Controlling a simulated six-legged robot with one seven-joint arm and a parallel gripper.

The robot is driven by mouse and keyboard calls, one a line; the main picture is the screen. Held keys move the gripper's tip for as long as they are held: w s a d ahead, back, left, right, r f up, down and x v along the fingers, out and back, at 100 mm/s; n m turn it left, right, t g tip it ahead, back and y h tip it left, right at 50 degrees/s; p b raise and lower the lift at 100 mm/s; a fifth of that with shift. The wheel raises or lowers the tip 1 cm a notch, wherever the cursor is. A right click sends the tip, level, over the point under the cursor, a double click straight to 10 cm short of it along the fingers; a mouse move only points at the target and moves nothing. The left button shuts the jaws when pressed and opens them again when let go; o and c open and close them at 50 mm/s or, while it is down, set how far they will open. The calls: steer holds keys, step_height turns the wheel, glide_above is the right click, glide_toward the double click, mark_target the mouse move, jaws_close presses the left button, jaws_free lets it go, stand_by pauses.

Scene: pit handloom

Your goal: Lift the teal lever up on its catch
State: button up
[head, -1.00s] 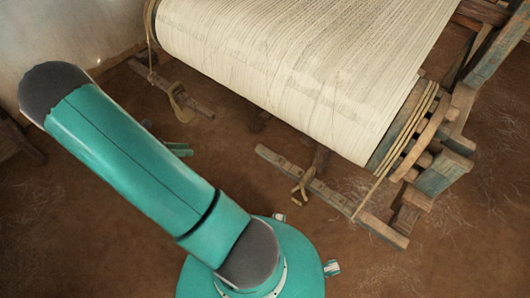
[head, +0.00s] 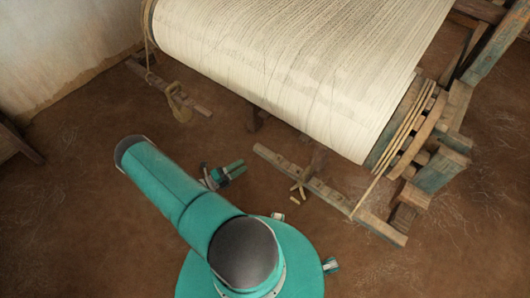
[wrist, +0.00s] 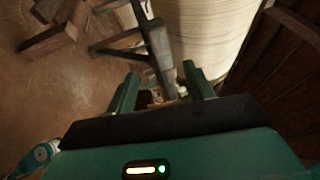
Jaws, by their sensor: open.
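My gripper (head: 241,169) is open and empty, low over the floor, just left of a notched wooden bar (head: 331,196) beside the loom. In the wrist view my gripper's two teal fingers (wrist: 160,80) stand apart. A worn grey-green wooden post (wrist: 158,48) shows beyond the gap between them, and small pale wooden pieces show low between the fingers. No part of the loom stands out clearly as the teal lever. I cannot tell whether the grey-green post is it. The catch cannot be made out either.
The cream warp roll (head: 300,70) fills the upper middle. Its wooden frame (head: 440,170) with faded teal paint stands at the right. A second notched bar with a tan loop (head: 179,107) lies at the left. Bare brown floor (head: 90,200) is free at the left.

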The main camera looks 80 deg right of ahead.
mark_target(265, 152)
steer(key=x, duration=1.2)
steer(key=shift+r, duration=0.1)
